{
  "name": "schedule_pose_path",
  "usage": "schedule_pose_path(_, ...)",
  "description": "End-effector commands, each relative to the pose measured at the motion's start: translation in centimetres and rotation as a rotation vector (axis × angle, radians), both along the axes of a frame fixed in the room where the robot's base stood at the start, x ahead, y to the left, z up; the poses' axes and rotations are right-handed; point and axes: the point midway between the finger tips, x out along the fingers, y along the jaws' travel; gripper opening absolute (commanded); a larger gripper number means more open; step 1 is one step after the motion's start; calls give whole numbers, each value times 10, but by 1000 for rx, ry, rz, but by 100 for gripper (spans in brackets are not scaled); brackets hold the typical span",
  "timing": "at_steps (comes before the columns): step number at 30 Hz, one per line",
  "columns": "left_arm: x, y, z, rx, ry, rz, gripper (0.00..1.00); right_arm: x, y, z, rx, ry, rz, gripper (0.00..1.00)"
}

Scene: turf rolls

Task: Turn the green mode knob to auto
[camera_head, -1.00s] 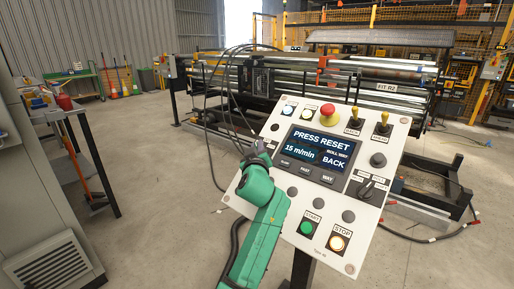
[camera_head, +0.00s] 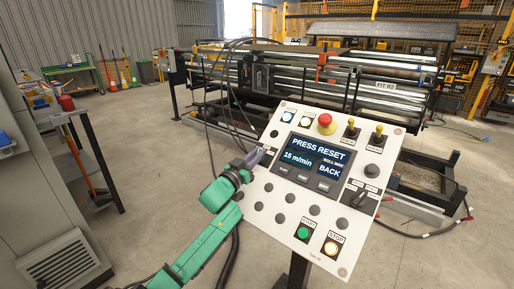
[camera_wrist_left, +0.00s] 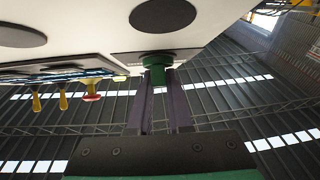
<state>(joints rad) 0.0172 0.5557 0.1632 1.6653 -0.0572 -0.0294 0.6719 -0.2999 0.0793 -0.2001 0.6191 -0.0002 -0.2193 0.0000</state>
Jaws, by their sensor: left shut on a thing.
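The white control panel (camera_head: 345,235) stands tilted in front of me. My left gripper (camera_head: 262,155) reaches its left edge from the lower left. In the left wrist view the green mode knob (camera_wrist_left: 158,57) sits on the panel's face, between the tips of the two purple-grey fingers (camera_wrist_left: 163,78), which are shut on it. In the head view the gripper hides the knob and most of its label, so I cannot read its setting. My right gripper is in neither view.
The panel also carries a red mushroom button (camera_head: 326,121), two yellow-tipped toggles, a black selector (camera_head: 358,199), green start (camera_head: 303,232) and lit stop (camera_head: 330,248) buttons. Its screen (camera_head: 312,163) reads PRESS RESET. Black cables hang behind it. Open floor lies left.

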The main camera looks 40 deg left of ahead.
Motion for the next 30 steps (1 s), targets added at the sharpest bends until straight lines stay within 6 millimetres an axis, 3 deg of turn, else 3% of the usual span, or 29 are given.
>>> schedule_pose_path(8, 0, 1, -1, 175, 9, -198, 0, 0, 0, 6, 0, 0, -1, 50)
schedule_pose_path(21, 0, 1, -2, 429, 7, -497, 0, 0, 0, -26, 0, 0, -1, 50)
schedule_pose_path(30, 0, -1, 0, 538, 10, -632, 0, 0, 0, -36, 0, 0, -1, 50)
